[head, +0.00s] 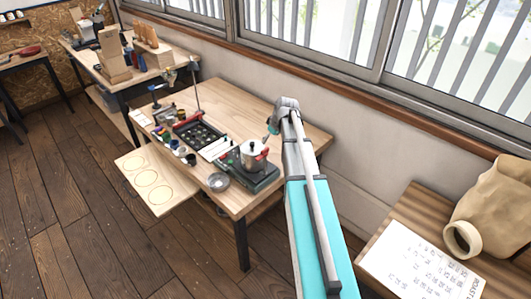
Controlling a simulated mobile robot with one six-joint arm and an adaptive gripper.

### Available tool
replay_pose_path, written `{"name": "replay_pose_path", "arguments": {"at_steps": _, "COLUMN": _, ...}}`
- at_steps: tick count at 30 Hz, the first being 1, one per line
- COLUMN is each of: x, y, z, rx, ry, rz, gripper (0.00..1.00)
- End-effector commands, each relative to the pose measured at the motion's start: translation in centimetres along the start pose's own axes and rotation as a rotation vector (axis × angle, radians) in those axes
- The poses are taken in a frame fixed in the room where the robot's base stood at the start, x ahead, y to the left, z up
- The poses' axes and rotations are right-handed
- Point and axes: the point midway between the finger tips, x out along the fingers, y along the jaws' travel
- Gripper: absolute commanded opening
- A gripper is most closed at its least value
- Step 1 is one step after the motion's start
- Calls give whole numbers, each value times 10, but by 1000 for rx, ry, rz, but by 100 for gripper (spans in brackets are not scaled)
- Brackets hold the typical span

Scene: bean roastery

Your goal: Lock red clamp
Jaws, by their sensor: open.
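My turquoise and grey arm reaches over the wooden workbench (300,138). My gripper (271,128) is at its far end, above the bench's back right part, open, small and partly hidden by the arm's grey wrist. A silver pot (252,152) with a red part on its right side stands below and left of the gripper, apart from it in the picture. A small red piece (187,119) lies at the back edge of a black tray (202,148), left of the gripper. I cannot tell which red part is the clamp, or whether a clamp is open or shut.
The pot stands on a dark green base (256,178). A round metal dish (218,182) and several small cups sit at the bench's front. A thin upright stand rises behind the tray. A board with circles (148,184) juts out at the front left. The window wall is close behind.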

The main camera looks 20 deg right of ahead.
Motion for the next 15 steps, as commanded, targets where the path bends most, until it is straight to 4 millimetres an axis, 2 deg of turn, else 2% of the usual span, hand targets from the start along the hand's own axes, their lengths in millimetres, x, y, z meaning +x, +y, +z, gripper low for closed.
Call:
{"name": "replay_pose_path", "arguments": {"at_steps": 1, "x": 8, "y": 0, "z": 1, "rx": 0, "ry": 0, "rz": 0, "gripper": 100}}
{"name": "replay_pose_path", "arguments": {"at_steps": 15, "x": 47, "y": 1, "z": 1, "rx": 0, "ry": 0, "rz": 0, "gripper": 100}}
